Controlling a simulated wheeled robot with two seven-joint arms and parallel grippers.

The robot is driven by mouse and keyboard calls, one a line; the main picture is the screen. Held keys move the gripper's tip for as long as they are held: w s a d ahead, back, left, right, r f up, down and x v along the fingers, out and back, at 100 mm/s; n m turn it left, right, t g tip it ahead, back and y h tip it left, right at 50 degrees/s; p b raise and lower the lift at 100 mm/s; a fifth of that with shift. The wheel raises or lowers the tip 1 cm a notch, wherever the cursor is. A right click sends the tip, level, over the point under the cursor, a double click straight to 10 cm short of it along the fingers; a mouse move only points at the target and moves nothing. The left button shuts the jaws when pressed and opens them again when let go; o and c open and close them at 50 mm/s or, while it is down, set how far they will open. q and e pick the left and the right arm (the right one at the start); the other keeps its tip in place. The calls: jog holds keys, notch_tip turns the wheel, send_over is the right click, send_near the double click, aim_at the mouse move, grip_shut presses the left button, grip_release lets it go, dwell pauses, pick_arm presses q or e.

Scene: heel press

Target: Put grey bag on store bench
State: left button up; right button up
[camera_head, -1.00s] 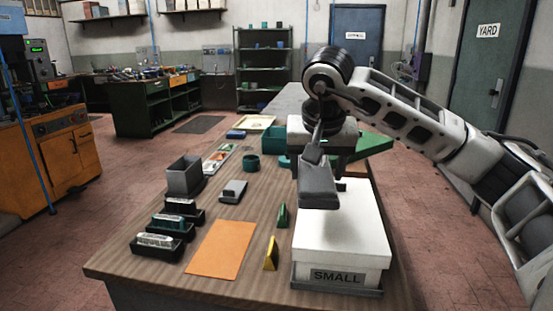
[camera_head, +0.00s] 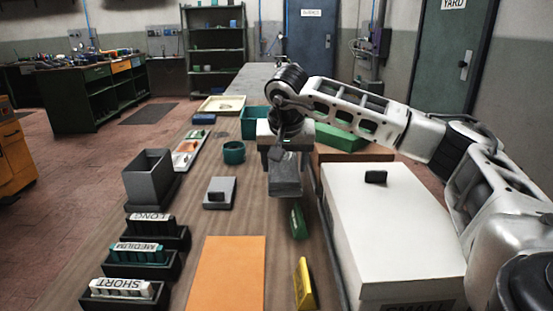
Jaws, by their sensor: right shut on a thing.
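My right gripper (camera_head: 284,150) comes in from the right and points down over the wooden table (camera_head: 160,240). It is shut on a grey bag (camera_head: 286,180), which hangs below the jaws, apparently above the tabletop. The fingertips are partly hidden by the gripper body and the bag. My left gripper is not in view. No bench here carries a readable store label. A dark green bench (camera_head: 100,97) with shelves and small parts on top stands at the far left.
A white box (camera_head: 385,225) stands right of the bag. Green (camera_head: 298,220) and yellow (camera_head: 304,285) wedges lie near it. An orange sheet (camera_head: 228,275), labelled trays (camera_head: 125,290), a grey bin (camera_head: 150,178) and a teal cup (camera_head: 233,152) occupy the left. Red floor (camera_head: 60,180) is clear.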

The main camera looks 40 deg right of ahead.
jog(key=w+d+f, duration=0.1)
jog(key=w+d, duration=0.1)
jog(key=w, duration=0.1)
jog(key=w+d+f+p, duration=0.1)
jog(key=w+d, duration=0.2)
jog(key=w+d+f+p, duration=0.1)
jog(key=w+d, duration=0.2)
jog(key=shift+w+d, duration=0.15)
jog(key=shift+w, duration=0.25)
jog(key=shift+f, duration=2)
jog(key=shift+f, duration=0.15)
jog(key=o, duration=1)
jog(key=shift+o, duration=0.2)
jog(key=v, duration=1.2)
jog(key=shift+w, duration=0.1)
